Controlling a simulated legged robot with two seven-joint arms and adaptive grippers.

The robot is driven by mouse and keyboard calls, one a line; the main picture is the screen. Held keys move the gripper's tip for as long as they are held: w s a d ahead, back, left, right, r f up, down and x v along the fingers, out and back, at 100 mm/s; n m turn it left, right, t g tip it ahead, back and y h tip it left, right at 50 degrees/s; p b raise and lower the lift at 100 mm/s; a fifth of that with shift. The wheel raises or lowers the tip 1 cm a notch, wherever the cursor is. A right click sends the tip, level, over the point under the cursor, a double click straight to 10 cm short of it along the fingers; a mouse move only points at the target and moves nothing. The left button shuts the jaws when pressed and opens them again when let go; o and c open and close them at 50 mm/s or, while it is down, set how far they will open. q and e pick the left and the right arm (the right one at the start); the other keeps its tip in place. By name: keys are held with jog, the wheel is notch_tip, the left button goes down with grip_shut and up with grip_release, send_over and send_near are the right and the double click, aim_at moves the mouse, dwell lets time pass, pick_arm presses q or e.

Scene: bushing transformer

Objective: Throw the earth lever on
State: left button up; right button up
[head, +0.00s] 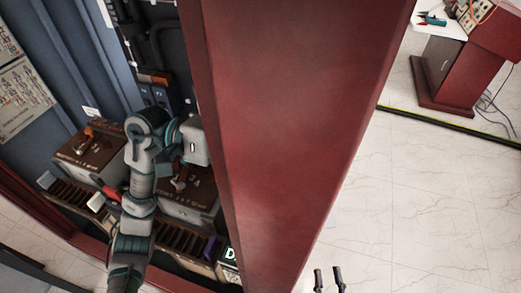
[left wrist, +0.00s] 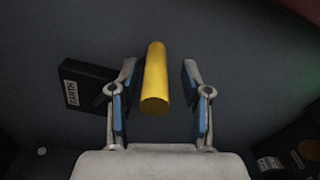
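In the left wrist view a yellow bar-shaped handle (left wrist: 155,80), which looks like the earth lever, stands out from a dark grey panel. A black block with a small white label (left wrist: 71,92) is beside it; the lettering is too small to read surely. My left gripper (left wrist: 160,92) is open, its blue-padded fingers on either side of the handle with a gap on both sides. In the head view my left arm reaches into the cabinet, and the lever and left fingertips cannot be made out. My right gripper (head: 328,280) is open and empty at the bottom edge.
A large red cabinet post (head: 290,110) stands right of my left arm. Boxes with brown tops (head: 92,148) sit on a slotted shelf inside. A red cabinet (head: 445,72) stands far right. The pale tiled floor (head: 430,200) between is clear.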

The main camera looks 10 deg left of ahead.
pick_arm(q)
jog(key=shift+s+a+r, duration=0.1)
jog(key=shift+s, duration=0.05)
jog(key=shift+a, duration=0.1)
jog(key=shift+w+a, duration=0.2)
jog(key=shift+a, duration=0.1)
jog(key=w+a, duration=0.1)
jog(key=a, duration=0.9)
jog(key=shift+w+a, duration=0.2)
jog(key=shift+w, duration=0.2)
pick_arm(e)
jog(key=shift+s+d+r, duration=0.15)
jog(key=shift+s+d, duration=0.1)
jog(key=shift+d, duration=0.05)
pick_arm(q)
jog(key=shift+d, duration=0.1)
pick_arm(e)
jog(key=shift+d, duration=0.1)
